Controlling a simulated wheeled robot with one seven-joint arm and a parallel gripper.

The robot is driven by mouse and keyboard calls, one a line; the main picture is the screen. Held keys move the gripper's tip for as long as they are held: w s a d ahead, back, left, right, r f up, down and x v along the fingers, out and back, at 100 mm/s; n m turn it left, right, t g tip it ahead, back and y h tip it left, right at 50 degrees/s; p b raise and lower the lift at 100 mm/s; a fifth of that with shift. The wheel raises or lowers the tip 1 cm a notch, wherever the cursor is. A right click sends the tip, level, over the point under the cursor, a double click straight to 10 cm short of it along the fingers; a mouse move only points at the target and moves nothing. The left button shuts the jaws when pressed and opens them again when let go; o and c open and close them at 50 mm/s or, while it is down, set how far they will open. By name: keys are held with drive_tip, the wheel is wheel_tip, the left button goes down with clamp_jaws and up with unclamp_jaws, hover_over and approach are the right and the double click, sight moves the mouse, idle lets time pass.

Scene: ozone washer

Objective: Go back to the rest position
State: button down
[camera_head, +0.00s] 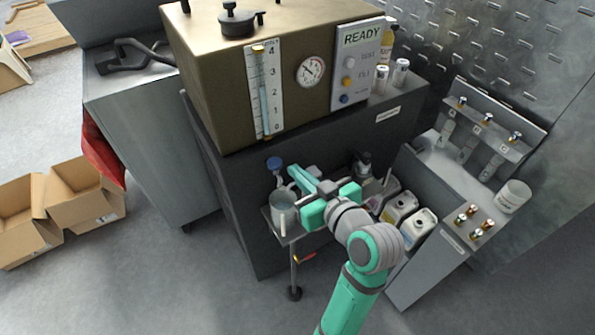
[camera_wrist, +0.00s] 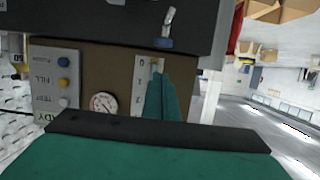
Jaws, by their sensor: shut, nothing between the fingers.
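My gripper (camera_head: 297,174) is in front of the dark lower body of the washer, beside the blue-handled tap (camera_head: 274,163) and above a metal cup (camera_head: 283,215). Its teal fingers are together and empty. In the wrist view, which is upside down, the closed fingers (camera_wrist: 159,78) point toward the washer front, and the tap (camera_wrist: 164,42) shows near the top. The brown washer tank (camera_head: 215,80) carries a level scale (camera_head: 265,90), a dial gauge (camera_head: 310,71) and a panel (camera_head: 357,65) reading READY.
The cup stands on a small shelf on a post (camera_head: 294,262). White jugs (camera_head: 418,226) and a dark bottle (camera_head: 362,164) are right of my gripper. A grey bench (camera_head: 440,262) with valves and a white tub (camera_head: 513,196) stands farther right. Cardboard boxes (camera_head: 85,195) lie left. Floor is clear front left.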

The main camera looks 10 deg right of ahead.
drive_tip(key=s+f+m+h, duration=0.3)
drive_tip(key=s+f, duration=0.2)
drive_tip(key=f, duration=0.5)
drive_tip(key=s+f+m+h, duration=0.3)
drive_tip(key=s+f, duration=0.3)
drive_tip(key=f, duration=0.4)
drive_tip(key=s+a+t, duration=0.1)
drive_tip(key=s+a, duration=0.1)
drive_tip(key=s, duration=1)
drive_tip(key=s+a+n, duration=0.1)
drive_tip(key=s+a, duration=0.2)
drive_tip(key=s, duration=0.8)
drive_tip(key=shift+s+f+t, duration=0.15)
drive_tip(key=shift+s+t, duration=0.2)
drive_tip(key=shift+t, duration=0.05)
drive_tip(key=shift+w+a, duration=0.1)
